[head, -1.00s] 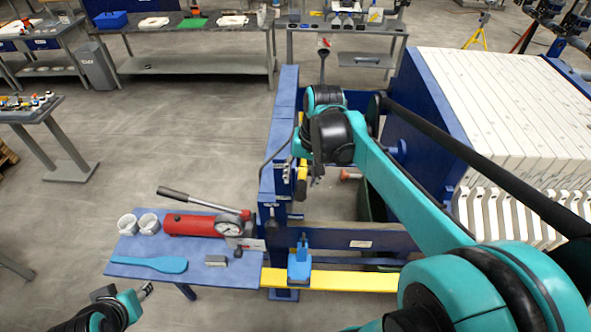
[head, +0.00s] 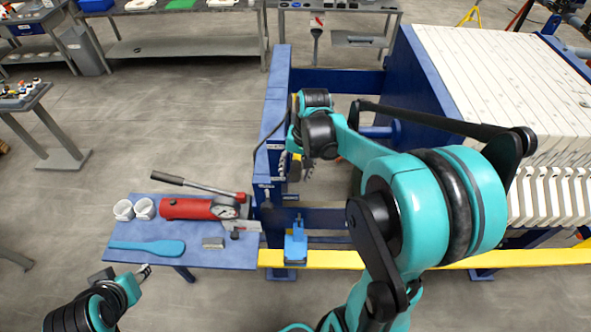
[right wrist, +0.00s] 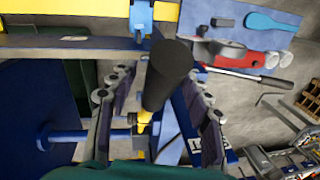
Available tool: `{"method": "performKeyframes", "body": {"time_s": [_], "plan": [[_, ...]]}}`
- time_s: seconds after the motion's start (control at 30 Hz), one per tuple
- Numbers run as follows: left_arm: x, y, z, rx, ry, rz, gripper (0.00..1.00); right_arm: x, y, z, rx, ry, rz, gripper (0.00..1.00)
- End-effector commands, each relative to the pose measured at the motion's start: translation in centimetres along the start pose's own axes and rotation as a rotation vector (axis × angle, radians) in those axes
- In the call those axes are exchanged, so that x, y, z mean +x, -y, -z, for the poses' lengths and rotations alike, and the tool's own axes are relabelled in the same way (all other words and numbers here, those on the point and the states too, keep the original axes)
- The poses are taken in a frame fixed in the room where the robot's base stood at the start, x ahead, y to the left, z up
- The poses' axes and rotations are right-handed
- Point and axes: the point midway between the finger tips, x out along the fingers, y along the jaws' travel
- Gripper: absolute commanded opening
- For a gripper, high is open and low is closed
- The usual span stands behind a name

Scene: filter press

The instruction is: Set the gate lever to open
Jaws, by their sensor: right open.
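The gate lever shows in the right wrist view as a thick black handle (right wrist: 168,75) with yellow at its base, pointing up toward the camera. My right gripper (right wrist: 156,112) is open, with one finger on each side of the handle. I cannot tell whether either finger touches it. In the head view the right gripper (head: 300,167) hangs at the blue press frame (head: 275,110), and the arm largely hides the lever there. My left gripper (head: 143,272) is low at the left, below the blue side table, apart from the press; its jaw state is unclear.
The blue side table (head: 220,258) holds a red hand pump (head: 187,209), white rings (head: 123,210) and a blue paddle (head: 150,248). A yellow rail (head: 340,260) with a blue clamp-like part (head: 295,245) crosses the front. White filter plates (head: 500,90) stand at right.

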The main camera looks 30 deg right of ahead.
Motion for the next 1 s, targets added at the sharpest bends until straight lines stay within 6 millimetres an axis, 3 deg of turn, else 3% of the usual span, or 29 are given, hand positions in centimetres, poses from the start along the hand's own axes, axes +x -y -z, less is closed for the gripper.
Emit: {"method": "performKeyframes", "body": {"time_s": [0.13,0.33,0.67,0.87,1.0], "plan": [[0.0,0.0,0.0,0.0,0.0,0.0,0.41,0.0,0.0,0.0,0.0,0.0,0.0,0.49],[0.0,0.0,0.0,0.0,0.0,0.0,0.41,0.0,0.0,0.0,0.0,0.0,0.0,0.0],[0.5,0.0,-0.4,0.0,0.0,0.0,0.41,0.8,-0.2,-0.6,-0.005,-0.025,0.003,0.0],[2.2,0.0,-1.6,0.0,0.0,0.0,0.41,3.7,-0.8,-2.5,-0.021,-0.116,0.014,0.0],[4.2,0.0,-3.0,0.0,0.0,0.0,0.41,6.9,-1.6,-4.2,-0.039,-0.216,0.026,0.0]]}}
